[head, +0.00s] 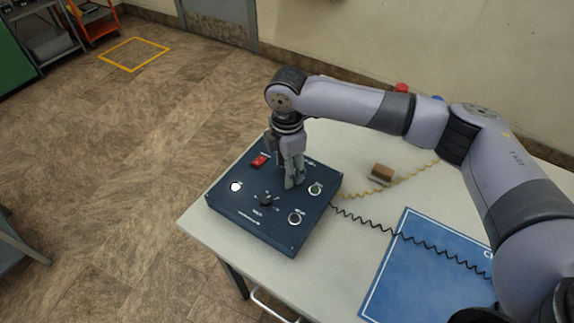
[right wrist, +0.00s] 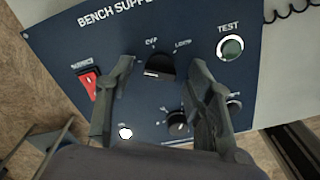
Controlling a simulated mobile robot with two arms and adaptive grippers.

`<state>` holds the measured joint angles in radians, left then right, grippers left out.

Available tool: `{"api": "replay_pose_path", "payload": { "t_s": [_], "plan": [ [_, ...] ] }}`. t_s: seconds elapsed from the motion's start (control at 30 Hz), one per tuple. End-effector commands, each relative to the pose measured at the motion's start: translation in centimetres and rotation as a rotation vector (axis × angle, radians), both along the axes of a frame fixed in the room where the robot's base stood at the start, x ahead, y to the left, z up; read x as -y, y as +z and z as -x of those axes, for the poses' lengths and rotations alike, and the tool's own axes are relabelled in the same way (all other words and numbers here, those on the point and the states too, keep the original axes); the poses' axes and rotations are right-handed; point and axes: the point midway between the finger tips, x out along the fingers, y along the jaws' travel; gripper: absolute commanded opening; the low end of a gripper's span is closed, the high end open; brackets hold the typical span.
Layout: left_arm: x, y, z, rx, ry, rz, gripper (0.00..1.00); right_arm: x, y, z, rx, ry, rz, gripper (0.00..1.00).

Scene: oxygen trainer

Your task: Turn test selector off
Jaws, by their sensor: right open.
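A dark blue panel box (head: 228,207) marked "BENCH SUPPLY" stands on the table. In the right wrist view, a black upper knob (right wrist: 160,66) has small position labels, one reading like "LOOP". It appears to be the test selector, but its exact setting is unclear. My right gripper (head: 293,184) is open and points down over the panel. In the wrist view its fingers (right wrist: 160,75) lie either side of the upper knob; contact cannot be told. In the head view the gripper hides this knob. My left gripper is not in view.
The panel also has a red switch (right wrist: 88,84), a lit white lamp (right wrist: 125,132), a round "TEST" control (right wrist: 231,47) and a lower knob (right wrist: 177,121). A brown block (head: 381,173), coiled cords and a blue mat (head: 420,270) lie on the table (head: 200,226).

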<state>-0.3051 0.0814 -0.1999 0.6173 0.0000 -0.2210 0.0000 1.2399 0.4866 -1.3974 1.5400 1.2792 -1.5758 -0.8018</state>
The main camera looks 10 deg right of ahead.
Motion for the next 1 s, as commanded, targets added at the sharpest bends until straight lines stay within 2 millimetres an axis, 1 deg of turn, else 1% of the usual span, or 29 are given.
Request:
{"api": "replay_pose_path", "payload": {
  "t_s": [0.17, 0.53, 0.87, 1.0],
  "plan": [
    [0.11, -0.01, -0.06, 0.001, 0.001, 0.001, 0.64, -0.01, 0.01, -0.01, 0.0, 0.0, 0.0, 0.48],
    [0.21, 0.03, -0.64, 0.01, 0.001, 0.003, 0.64, -0.02, 0.05, -0.01, 0.0, 0.0, 0.0, 0.23],
    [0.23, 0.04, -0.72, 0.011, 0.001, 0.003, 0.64, -0.02, 0.06, -0.03, 0.001, 0.0, 0.0, 0.01],
    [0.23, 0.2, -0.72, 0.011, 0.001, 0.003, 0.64, -0.03, 0.13, -0.02, 0.001, -0.004, -0.001, 0.0]
  ]
}}
